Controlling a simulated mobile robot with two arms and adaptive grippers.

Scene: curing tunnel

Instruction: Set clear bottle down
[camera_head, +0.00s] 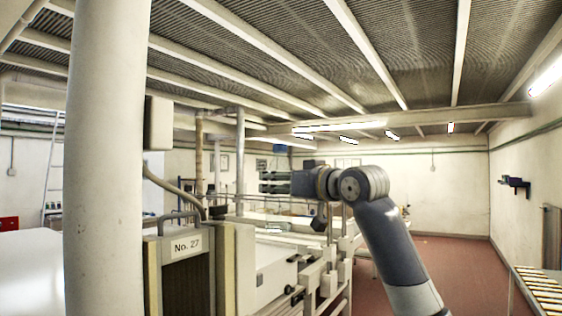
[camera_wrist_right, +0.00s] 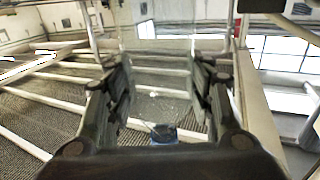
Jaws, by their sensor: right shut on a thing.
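My right gripper (camera_head: 276,184) is raised in the middle of the head view, its arm coming in from the lower right. In the right wrist view my right gripper (camera_wrist_right: 165,90) has its two dark fingers on either side of the see-through clear bottle (camera_wrist_right: 160,100), shut on it. Its blue cap (camera_wrist_right: 163,133) shows low between the fingers. In the head view the blue cap (camera_head: 280,149) is above the fingers, so the bottle looks about upright. The clear body is hard to make out there. What lies beneath the bottle is unclear. My left gripper is not in view.
A machine with a panel marked No. 27 (camera_head: 187,246) stands in front. A thick white column (camera_head: 104,160) blocks the left. A roller conveyor (camera_head: 540,290) is at the lower right. The red floor (camera_head: 460,265) between them is open.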

